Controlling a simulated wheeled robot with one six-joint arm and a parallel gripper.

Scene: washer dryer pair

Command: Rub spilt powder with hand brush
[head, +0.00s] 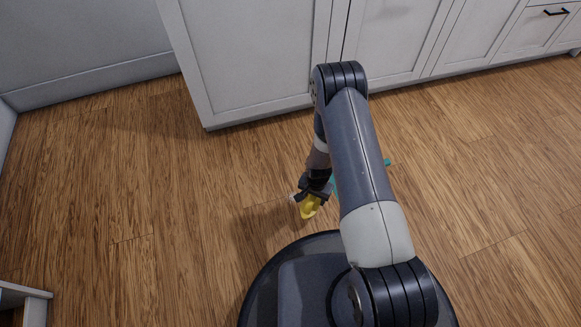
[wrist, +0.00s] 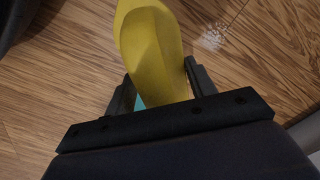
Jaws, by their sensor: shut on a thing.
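My gripper (head: 314,190) is low over the wood floor, just ahead of my base, shut on a yellow thing (head: 309,208) that I take for the hand brush. In the wrist view the yellow brush (wrist: 152,45) fills the space between the two dark jaws (wrist: 158,72) and reaches out beyond them. Its bristles cannot be made out. The spilt powder (wrist: 214,36) is a small white speckled patch on the floor, to the right of the brush in the wrist view and apart from it. I cannot make out the powder in the head view.
A teal thing (head: 387,162) shows partly behind my arm; its shape is hidden. White cabinets (head: 250,55) stand along the back. A pale low piece of furniture (head: 30,297) is at the lower left. The wood floor (head: 120,200) is clear on the left.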

